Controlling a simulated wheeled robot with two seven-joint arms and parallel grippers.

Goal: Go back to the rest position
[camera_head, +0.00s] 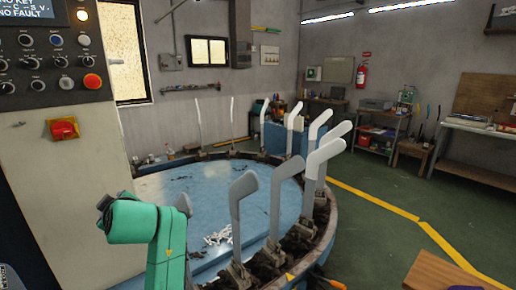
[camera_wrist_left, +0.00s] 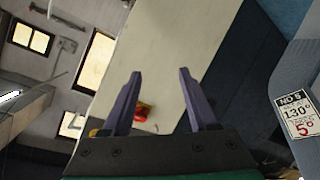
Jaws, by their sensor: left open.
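My left gripper (camera_wrist_left: 160,73) shows in the left wrist view with its two purple fingers apart and nothing between them. Behind the fingers are the pale control cabinet and its red switch (camera_wrist_left: 143,112). In the head view my green left arm is at the lower left, in front of the round blue table (camera_head: 190,185); its fingers are not clear there. Several grey foot-shaped boards (camera_head: 240,210) stand upright around the table's rim. Some boards (camera_head: 324,152) at the right have paler upper parts; I cannot tell if these are socks. My right gripper is not in view.
The control cabinet (camera_head: 70,185) stands close at the left, with buttons and a red switch (camera_head: 64,128). A small white pile (camera_head: 218,236) lies on the table. A labelled grey surface (camera_wrist_left: 300,70) is close at the right in the wrist view. Green floor (camera_head: 400,245) is open at the right.

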